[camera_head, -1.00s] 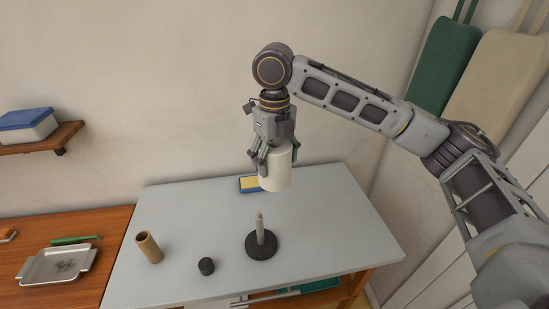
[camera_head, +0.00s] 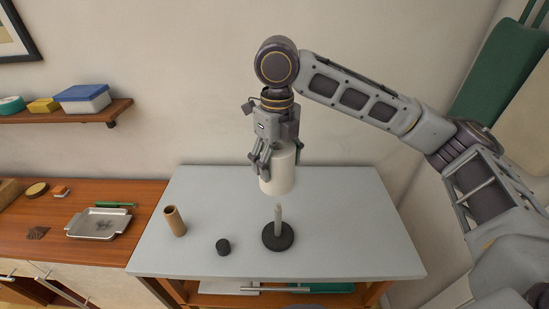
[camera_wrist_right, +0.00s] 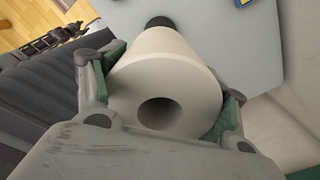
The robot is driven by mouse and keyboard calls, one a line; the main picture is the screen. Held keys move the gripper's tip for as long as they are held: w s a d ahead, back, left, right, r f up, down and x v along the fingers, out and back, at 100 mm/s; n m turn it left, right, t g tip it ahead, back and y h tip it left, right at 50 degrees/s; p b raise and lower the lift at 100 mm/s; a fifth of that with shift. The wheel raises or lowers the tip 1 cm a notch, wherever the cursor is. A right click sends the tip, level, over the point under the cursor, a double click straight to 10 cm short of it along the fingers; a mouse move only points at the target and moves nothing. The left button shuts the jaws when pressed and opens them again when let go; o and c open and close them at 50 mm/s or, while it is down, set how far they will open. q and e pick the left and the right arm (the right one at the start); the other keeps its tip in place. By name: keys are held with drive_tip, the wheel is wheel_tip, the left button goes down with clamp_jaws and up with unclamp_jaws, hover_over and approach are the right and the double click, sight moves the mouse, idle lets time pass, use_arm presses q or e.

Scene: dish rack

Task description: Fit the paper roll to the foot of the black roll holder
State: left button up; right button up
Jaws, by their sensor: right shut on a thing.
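The white paper roll (camera_head: 279,173) is upright in my right gripper (camera_head: 274,160), which is shut on it. In the right wrist view the roll (camera_wrist_right: 165,80) sits between the two green-padded fingers, with its hollow core facing the camera. The black roll holder (camera_head: 278,237) stands on the grey table, a round black base with a pale upright post. The roll hangs above the post, with a gap between its lower end and the post's tip. In the right wrist view part of a black round thing (camera_wrist_right: 159,22) shows beyond the roll. My left gripper is not in view.
A metal tray (camera_head: 93,225) lies on the wooden counter at left. The table right of the holder is clear.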

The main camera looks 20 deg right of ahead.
drive_tip(key=shift+s+d, duration=0.2)
drive_tip(key=shift+d, duration=0.1)
idle(0.5)
drive_tip(key=shift+f+p, duration=0.45)
drive_tip(key=shift+f, duration=1.85)
drive_tip(key=p, duration=0.3)
drive_tip(key=shift+f, duration=0.25)
